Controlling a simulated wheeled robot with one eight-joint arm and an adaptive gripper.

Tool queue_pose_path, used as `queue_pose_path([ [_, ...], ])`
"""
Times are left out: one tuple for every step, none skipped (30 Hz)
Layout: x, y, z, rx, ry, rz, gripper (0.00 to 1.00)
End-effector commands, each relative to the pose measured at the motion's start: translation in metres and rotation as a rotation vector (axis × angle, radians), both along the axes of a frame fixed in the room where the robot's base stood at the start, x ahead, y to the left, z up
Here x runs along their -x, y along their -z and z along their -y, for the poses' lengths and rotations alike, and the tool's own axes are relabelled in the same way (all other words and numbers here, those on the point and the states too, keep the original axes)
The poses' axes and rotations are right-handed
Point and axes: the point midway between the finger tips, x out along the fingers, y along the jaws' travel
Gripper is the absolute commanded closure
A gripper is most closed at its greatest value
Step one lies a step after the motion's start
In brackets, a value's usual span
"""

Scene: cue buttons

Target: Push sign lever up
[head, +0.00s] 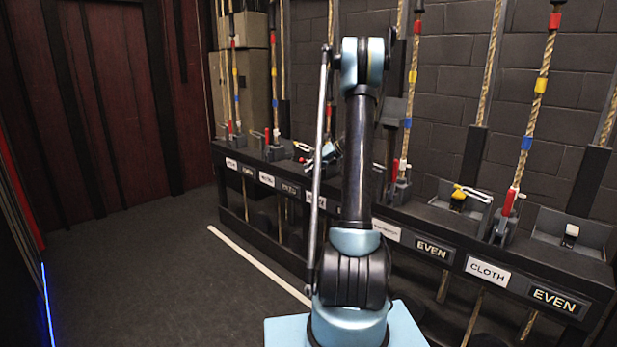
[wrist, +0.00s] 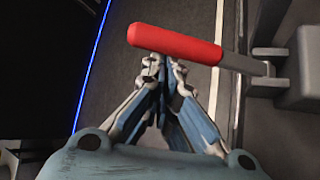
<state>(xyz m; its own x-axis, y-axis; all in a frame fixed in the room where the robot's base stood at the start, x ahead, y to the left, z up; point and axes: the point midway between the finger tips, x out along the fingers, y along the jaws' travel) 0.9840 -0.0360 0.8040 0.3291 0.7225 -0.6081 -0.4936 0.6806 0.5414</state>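A lever with a red handle (wrist: 174,43) and a grey metal shank lies across the top of the wrist view, running to a grey bracket at the right. My gripper (wrist: 160,62) has its fingers drawn together, with the tips at the handle's lower edge. Whether they touch it I cannot tell. Nothing shows between the fingers. In the head view my gripper (head: 322,156) is partly hidden behind my arm, by the rail's middle. The small labels there are too blurred or covered to read, so I cannot confirm which lever is the sign lever.
A long black rail (head: 570,278) carries several rope stations with levers. Readable labels include CLOTH (head: 488,271) and EVEN (head: 433,249). Dark floor (head: 140,270) is open at the left, beside a red wall (head: 100,100).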

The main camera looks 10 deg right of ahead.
Motion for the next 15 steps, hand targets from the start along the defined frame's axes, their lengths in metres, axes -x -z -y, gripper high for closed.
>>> queue_pose_path([
  [-0.002, -0.005, 0.002, 0.0, 0.0, 0.0, 1.0],
  [-0.003, -0.008, 0.004, 0.0, 0.0, 0.0, 1.0],
  [-0.004, -0.012, 0.006, 0.0, 0.0, 0.0, 1.0],
  [-0.006, -0.014, 0.008, 0.0, -0.001, 0.001, 1.0],
  [-0.007, -0.017, 0.009, 0.0, -0.001, 0.001, 1.0],
  [-0.009, -0.02, 0.012, 0.001, 0.0, 0.001, 1.0],
  [-0.01, -0.023, 0.014, 0.001, 0.0, 0.001, 1.0],
  [-0.012, -0.025, 0.015, 0.001, 0.0, 0.001, 1.0],
  [-0.014, -0.028, 0.018, 0.001, 0.0, 0.001, 1.0],
  [-0.015, -0.03, 0.02, 0.001, 0.0, 0.001, 1.0],
  [-0.017, -0.032, 0.022, 0.001, 0.0, 0.001, 1.0],
  [-0.019, -0.035, 0.025, 0.002, 0.001, 0.001, 1.0],
  [-0.02, -0.037, 0.028, 0.001, 0.002, 0.001, 1.0],
  [-0.022, -0.039, 0.03, 0.001, 0.002, 0.001, 1.0],
  [-0.024, -0.041, 0.033, 0.001, 0.001, 0.002, 1.0],
])
